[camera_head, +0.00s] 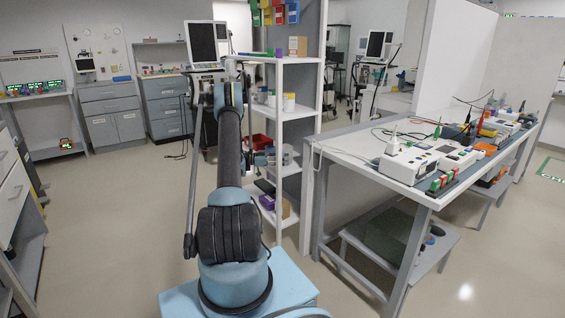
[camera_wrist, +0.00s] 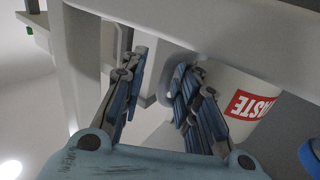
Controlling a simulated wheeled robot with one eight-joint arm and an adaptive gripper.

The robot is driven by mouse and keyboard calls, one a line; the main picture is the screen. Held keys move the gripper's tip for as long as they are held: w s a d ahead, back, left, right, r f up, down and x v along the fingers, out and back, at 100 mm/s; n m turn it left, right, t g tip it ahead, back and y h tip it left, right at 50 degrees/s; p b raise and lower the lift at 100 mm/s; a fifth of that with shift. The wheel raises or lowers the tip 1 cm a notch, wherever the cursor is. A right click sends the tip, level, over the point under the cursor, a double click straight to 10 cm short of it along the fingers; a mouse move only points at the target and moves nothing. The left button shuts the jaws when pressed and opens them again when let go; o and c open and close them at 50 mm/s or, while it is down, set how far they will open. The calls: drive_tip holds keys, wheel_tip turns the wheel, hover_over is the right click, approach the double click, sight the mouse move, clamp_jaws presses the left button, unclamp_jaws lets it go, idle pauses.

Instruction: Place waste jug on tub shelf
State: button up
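The waste jug (camera_wrist: 247,100) is a white container with a red label reading "WASTE", on the right in the wrist view. Its pale looped handle (camera_wrist: 176,78) is by my right finger. My gripper (camera_wrist: 158,82) is open, its two blue-grey fingers apart, with the right finger close to the jug's handle. Whether that finger touches the handle I cannot tell. In the head view, the white shelf unit (camera_head: 279,120) stands beyond my arm and holds a red tub (camera_head: 262,142) and a clear tub (camera_head: 286,155). I cannot pick out the jug there for certain.
A pale shelf bar (camera_wrist: 200,35) crosses close above the fingers in the wrist view. A white workbench (camera_head: 365,160) with several devices stands right of the shelf unit. Grey cabinets (camera_head: 112,115) line the back left. Open floor (camera_head: 110,220) lies left of my arm.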

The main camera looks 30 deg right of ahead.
drive_tip(key=shift+r, duration=0.1)
drive_tip(key=v, duration=1.1)
drive_tip(key=s+a+r+n+t+y, duration=0.2)
drive_tip(key=a+r+n, duration=0.2)
drive_tip(key=r, duration=0.3)
drive_tip(key=s+a+r+n+t+y, duration=0.1)
drive_tip(key=s+a+r+n+t, duration=0.15)
drive_tip(key=r, duration=0.55)
drive_tip(key=s+a+r+n+t+y, duration=0.35)
drive_tip(key=s+a+r+n, duration=0.3)
drive_tip(key=s+a, duration=0.45)
drive_tip(key=s+a+f+n+t+y, duration=0.1)
drive_tip(key=s+a+n+y, duration=0.15)
drive_tip(key=s+a, duration=0.45)
drive_tip(key=s+a+f+n+y, duration=0.1)
drive_tip(key=s+a+n+y, duration=0.3)
drive_tip(key=s, duration=0.6)
drive_tip(key=s+a+f+n+t+y, duration=0.1)
drive_tip(key=s+a+f+n, duration=0.1)
drive_tip(key=s+a+f, duration=0.2)
drive_tip(key=s+a+f+n+t+y, duration=0.1)
drive_tip(key=s+a+f+n, duration=0.1)
drive_tip(key=s+a+f, duration=0.3)
drive_tip(key=s+a, duration=0.3)
drive_tip(key=s, duration=0.2)
drive_tip(key=shift+a+f+n+y, duration=0.15)
drive_tip(key=shift+a+n+y, duration=0.2)
drive_tip(key=shift+a+y, duration=0.05)
